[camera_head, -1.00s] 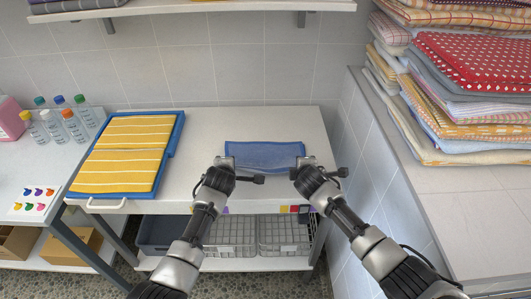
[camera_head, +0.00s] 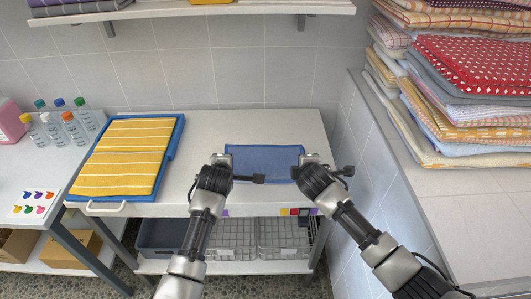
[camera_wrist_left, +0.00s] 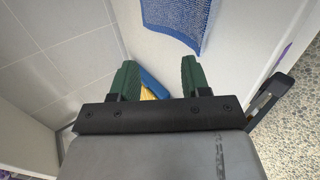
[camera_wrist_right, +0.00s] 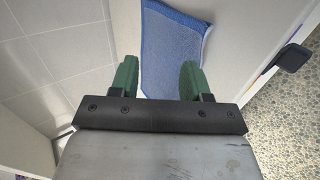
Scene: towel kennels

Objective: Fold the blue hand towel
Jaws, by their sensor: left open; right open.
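The blue hand towel (camera_head: 265,162) lies flat and spread as a rectangle on the white table, near its front right part. My left gripper (camera_head: 221,160) is at the towel's left edge, and my right gripper (camera_head: 311,159) is at its right edge. In the left wrist view the fingers (camera_wrist_left: 157,78) are apart with nothing between them, and the towel (camera_wrist_left: 182,18) shows beyond them. In the right wrist view the fingers (camera_wrist_right: 158,80) are also apart, with the towel (camera_wrist_right: 172,45) just beyond and partly behind them. My forearms hide little of the towel.
A blue tray (camera_head: 172,150) with yellow striped towels stands left on the white table (camera_head: 205,130). Bottles (camera_head: 60,118) stand on the side table at far left. A tall stack of folded towels (camera_head: 475,70) fills the right counter. Wire baskets (camera_head: 283,238) sit underneath.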

